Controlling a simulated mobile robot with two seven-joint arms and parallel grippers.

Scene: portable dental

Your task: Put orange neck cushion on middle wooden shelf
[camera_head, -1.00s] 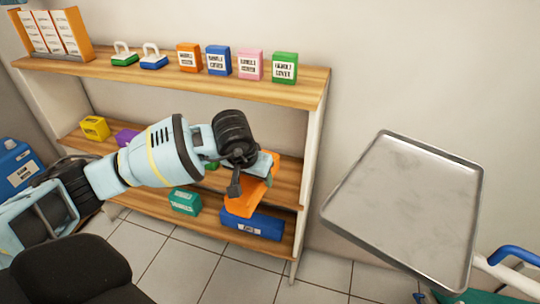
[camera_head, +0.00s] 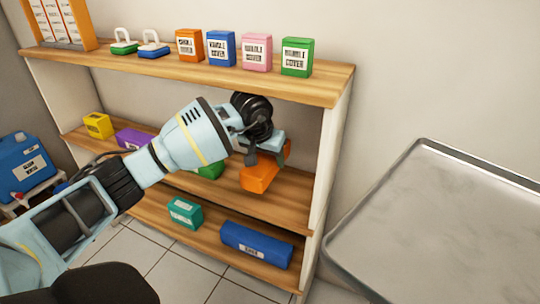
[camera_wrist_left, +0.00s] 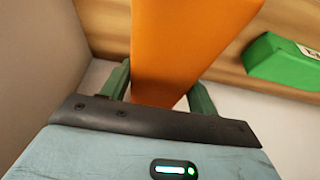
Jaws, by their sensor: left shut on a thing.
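The orange neck cushion (camera_head: 259,174) is a block held by my left gripper (camera_head: 264,156). It is at the right part of the middle wooden shelf (camera_head: 222,199), at or just above the board; I cannot tell whether it touches. In the left wrist view the orange cushion (camera_wrist_left: 188,45) sits between the two green fingers (camera_wrist_left: 160,88), which are shut on it. Part of the cushion is hidden by the gripper. My right gripper is not in view.
A green box (camera_head: 209,169) is left of the cushion on the middle shelf, with purple (camera_head: 133,139) and yellow (camera_head: 98,125) items further left. Teal (camera_head: 185,213) and blue (camera_head: 257,244) boxes lie on the bottom shelf. A metal tray (camera_head: 450,220) stands at the right.

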